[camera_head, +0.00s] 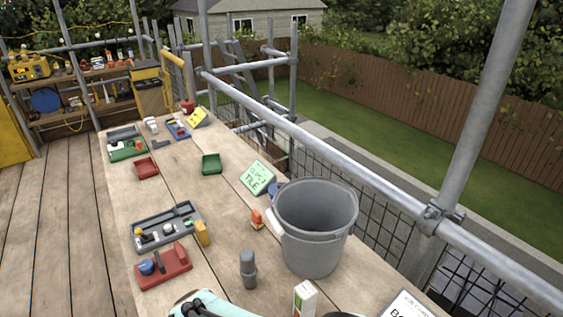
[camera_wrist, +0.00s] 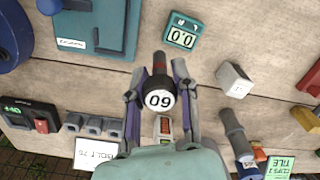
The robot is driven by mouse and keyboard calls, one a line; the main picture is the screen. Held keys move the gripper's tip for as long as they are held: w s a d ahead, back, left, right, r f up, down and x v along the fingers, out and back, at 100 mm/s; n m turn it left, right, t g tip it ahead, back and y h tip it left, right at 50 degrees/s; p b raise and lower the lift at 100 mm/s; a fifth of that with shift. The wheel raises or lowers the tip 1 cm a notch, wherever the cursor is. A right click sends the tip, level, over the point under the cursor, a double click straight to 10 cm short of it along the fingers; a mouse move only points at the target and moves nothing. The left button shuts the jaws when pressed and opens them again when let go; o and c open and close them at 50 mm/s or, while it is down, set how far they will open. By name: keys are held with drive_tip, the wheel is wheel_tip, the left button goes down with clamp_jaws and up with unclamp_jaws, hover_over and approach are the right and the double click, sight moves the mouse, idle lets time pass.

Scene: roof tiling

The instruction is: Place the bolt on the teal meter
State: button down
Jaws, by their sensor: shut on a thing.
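The bolt (camera_wrist: 160,98) has a white round head face marked "60" and a dark shaft with a reddish band. In the wrist view my gripper (camera_wrist: 160,84) is shut on it, with one finger on each side. The shaft points toward the top of that view. The teal meter (camera_wrist: 182,34), a small block with a display reading "0.0", lies on the bench beyond the bolt and slightly to its right. The bolt appears apart from the meter. In the head view only part of my gripper shows at the bottom edge, and I cannot make out the bolt or meter.
A larger teal tray (camera_wrist: 127,48) lies left of the meter, and a white block (camera_wrist: 234,79) right of it. A grey cylinder (camera_wrist: 233,125) lies lower right. In the head view, a grey bucket (camera_head: 312,235) stands on the bench near the railing, with red trays (camera_head: 180,275) at left.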

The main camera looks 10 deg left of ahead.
drive_tip(key=a+f, duration=0.1)
drive_tip(key=w+a+f, duration=0.1)
drive_tip(key=f, duration=0.1)
drive_tip(key=w+f, duration=0.1)
drive_tip(key=shift+a+f, duration=0.2)
drive_tip(key=shift+a, duration=0.2)
drive_tip(key=shift+w+a+f, duration=0.1)
drive_tip(key=shift+w+f, duration=0.05)
drive_tip(key=shift+f, duration=1.5)
drive_tip(key=shift+f, duration=0.1)
drive_tip(key=c, duration=0.9)
unclamp_jaws()
